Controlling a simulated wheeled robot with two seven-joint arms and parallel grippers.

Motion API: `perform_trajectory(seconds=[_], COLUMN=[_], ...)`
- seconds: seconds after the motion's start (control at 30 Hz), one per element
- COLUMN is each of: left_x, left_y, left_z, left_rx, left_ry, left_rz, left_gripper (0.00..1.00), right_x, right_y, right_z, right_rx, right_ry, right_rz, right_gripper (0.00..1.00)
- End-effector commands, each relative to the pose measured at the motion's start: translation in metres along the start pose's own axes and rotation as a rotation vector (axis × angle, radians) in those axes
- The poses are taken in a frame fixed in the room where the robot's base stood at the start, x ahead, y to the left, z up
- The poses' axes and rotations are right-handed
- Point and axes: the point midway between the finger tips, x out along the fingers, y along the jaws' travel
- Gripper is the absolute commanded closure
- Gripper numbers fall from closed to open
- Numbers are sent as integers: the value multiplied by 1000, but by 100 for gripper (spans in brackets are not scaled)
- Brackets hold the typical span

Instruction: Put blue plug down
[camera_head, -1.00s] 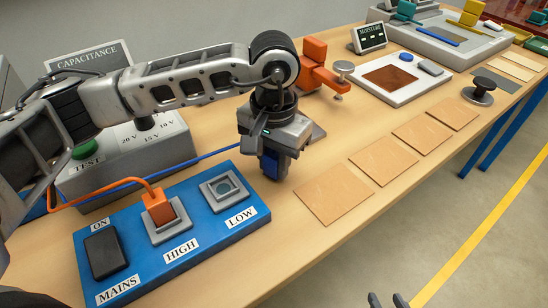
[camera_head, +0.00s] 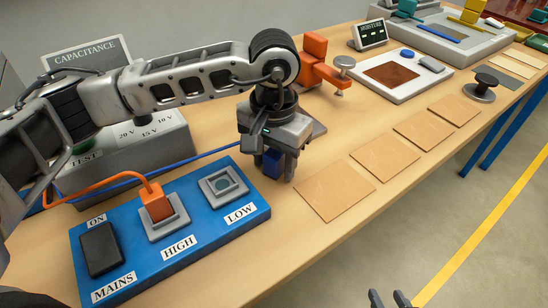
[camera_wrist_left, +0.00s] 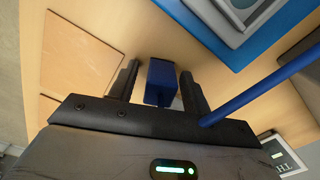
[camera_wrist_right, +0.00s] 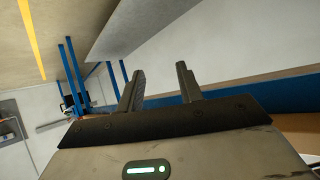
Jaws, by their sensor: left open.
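The blue plug (camera_head: 272,163) is between the fingers of my left gripper (camera_head: 276,168), over the wooden table just right of the blue switch panel. In the left wrist view the plug (camera_wrist_left: 160,82) sits between the two black fingers, with a visible gap on each side; the left gripper (camera_wrist_left: 158,88) is open around it. Its blue cable (camera_wrist_left: 250,100) runs off to the side. Whether the plug's underside touches the table is hard to tell. My right gripper (camera_wrist_right: 160,88) is open and empty, away from the table; its fingertips show at the bottom of the head view (camera_head: 389,298).
The blue panel (camera_head: 222,232) has an orange plug (camera_head: 155,205) in the HIGH socket and an empty LOW socket (camera_head: 223,185). Several tan sheets (camera_head: 334,188) lie to the right. An orange clamp (camera_head: 318,66) stands behind. The front table strip is clear.

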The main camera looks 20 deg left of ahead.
Motion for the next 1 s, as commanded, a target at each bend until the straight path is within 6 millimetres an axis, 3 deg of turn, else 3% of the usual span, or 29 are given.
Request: perform_trajectory(seconds=[0.13, 0.17, 0.3, 0.6, 0.8, 1.0], left_x=[-16, -18, -49, -110, -127, -129], left_y=[0, 0, 0, 0, 0, 0], left_z=[0, -1, -2, -1, 0, 0], left_rx=[0, 0, 1, 0, 0, 1], left_ry=[-1, 4, 8, 5, 1, 0], left_rz=[1, 1, 0, 0, 1, 1], left_gripper=[52, 52, 52, 52, 52, 52], right_x=[-9, -4, -1, 0, 0, 0], right_y=[0, 1, 1, 1, 1, 1], right_z=[-9, 1, 8, 6, 5, 4], right_rx=[-10, -13, -9, -6, -9, -9], right_ry=[-16, -22, -31, -20, -18, -16], right_rz=[8, 9, 8, 5, 4, 3], right_gripper=[64, 64, 64, 64, 64, 64])
